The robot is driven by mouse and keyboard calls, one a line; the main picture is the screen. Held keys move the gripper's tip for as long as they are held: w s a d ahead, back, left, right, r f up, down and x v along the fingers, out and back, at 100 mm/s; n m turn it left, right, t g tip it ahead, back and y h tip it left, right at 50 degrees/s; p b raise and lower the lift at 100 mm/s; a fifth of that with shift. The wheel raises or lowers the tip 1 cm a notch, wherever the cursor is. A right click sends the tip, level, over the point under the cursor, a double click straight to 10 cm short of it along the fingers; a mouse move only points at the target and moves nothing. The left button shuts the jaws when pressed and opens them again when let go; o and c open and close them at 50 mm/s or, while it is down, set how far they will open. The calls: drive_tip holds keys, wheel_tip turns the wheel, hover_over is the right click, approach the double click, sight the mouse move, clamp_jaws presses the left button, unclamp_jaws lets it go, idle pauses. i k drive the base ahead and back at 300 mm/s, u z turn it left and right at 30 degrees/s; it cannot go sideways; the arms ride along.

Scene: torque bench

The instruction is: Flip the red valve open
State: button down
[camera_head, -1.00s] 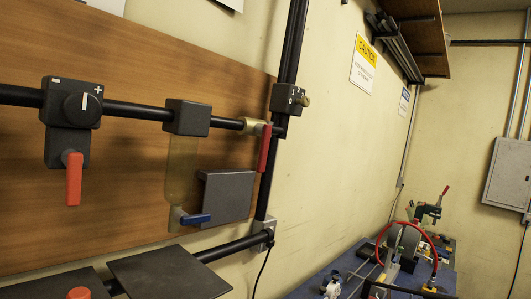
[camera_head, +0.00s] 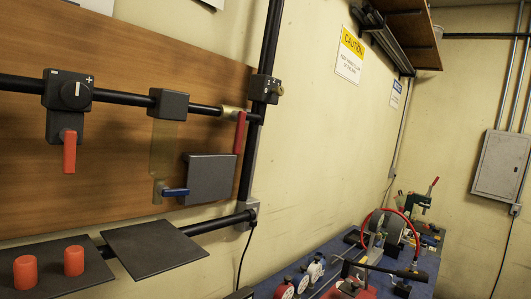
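The red valve handle (camera_head: 240,132) hangs down, slightly tilted, from a brass fitting (camera_head: 232,112) at the right end of the upper black pipe. It is in the upper left-centre of the view, near the board's right edge. An orange-red lever (camera_head: 69,152) hangs below a black box with a dial (camera_head: 73,92) farther left on the same pipe. A blue lever (camera_head: 175,192) points right at the bottom of a tan vertical piece. My gripper is not visible in this view.
A vertical black pipe (camera_head: 262,60) stands just right of the red handle. A dark plate (camera_head: 209,178) is below left of it. Two orange-red cylinders (camera_head: 74,260) stand on a dark shelf at lower left. A cluttered blue bench (camera_head: 322,290) with a grinder is at lower right.

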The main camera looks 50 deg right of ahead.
sight(240, 115)
drive_tip(key=k, duration=1)
drive_tip(key=z, duration=0.4)
drive_tip(key=i, duration=2)
drive_tip(key=u, duration=0.35)
